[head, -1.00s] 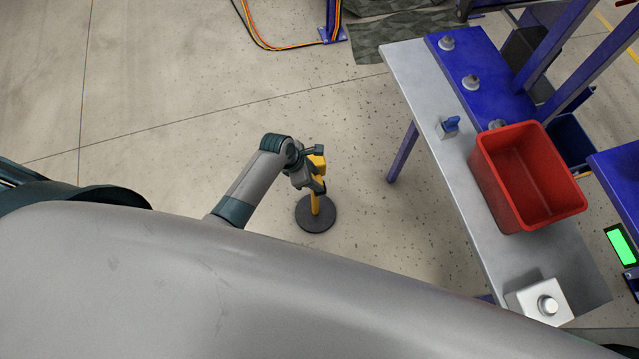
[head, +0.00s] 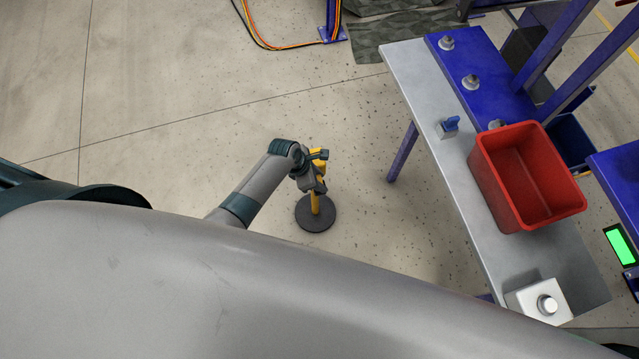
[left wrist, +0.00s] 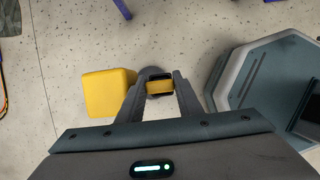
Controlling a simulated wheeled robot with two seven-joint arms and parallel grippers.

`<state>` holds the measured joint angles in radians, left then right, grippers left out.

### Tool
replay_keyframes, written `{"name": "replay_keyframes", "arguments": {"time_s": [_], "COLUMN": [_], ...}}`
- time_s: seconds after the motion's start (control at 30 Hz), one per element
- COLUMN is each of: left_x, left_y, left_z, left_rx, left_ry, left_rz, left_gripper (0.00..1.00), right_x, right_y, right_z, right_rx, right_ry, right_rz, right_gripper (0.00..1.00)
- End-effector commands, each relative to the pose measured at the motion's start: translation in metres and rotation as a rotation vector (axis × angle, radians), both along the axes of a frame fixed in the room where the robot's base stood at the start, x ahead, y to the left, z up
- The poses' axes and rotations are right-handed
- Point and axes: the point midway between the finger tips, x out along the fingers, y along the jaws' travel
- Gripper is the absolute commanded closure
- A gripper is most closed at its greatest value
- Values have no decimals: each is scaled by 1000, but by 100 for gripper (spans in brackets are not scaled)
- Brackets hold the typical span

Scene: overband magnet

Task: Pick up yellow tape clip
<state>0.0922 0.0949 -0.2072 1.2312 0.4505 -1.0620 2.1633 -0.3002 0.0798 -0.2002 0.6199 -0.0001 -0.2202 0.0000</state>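The yellow tape clip (left wrist: 160,87) shows in the left wrist view as a small yellow piece with a dark frame. It lies between the fingertips of my left gripper (left wrist: 160,92). The fingers stand apart on either side of it, and whether they press on it is hard to tell. A larger yellow block (left wrist: 105,92), seemingly the post's head, is just left of the fingers. In the head view my left gripper (head: 320,186) is beside the yellow post (head: 315,205), hiding part of it, and the clip cannot be made out. My right gripper is not in view.
The post stands on a round dark base (head: 316,222) on open concrete floor. A bench leg (head: 403,153) is nearby.

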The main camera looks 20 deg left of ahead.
Motion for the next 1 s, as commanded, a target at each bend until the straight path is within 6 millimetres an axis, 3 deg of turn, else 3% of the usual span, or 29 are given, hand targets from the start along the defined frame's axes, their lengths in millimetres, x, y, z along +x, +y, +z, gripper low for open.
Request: {"name": "replay_keyframes", "arguments": {"time_s": [0.53, 0.83, 1.0], "left_x": [0, 0, -25], "left_y": [0, -1, -25], "left_z": [8, 43, 59], "left_rx": [-1, -2, -4], "left_ry": [-2, -3, -1], "left_rz": [0, 1, -1], "left_gripper": [89, 89, 89], "right_x": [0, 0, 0], "right_y": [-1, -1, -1], "right_z": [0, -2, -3], "right_rx": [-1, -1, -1], "right_ry": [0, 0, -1], "right_rz": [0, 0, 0], "right_gripper": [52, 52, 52]}}
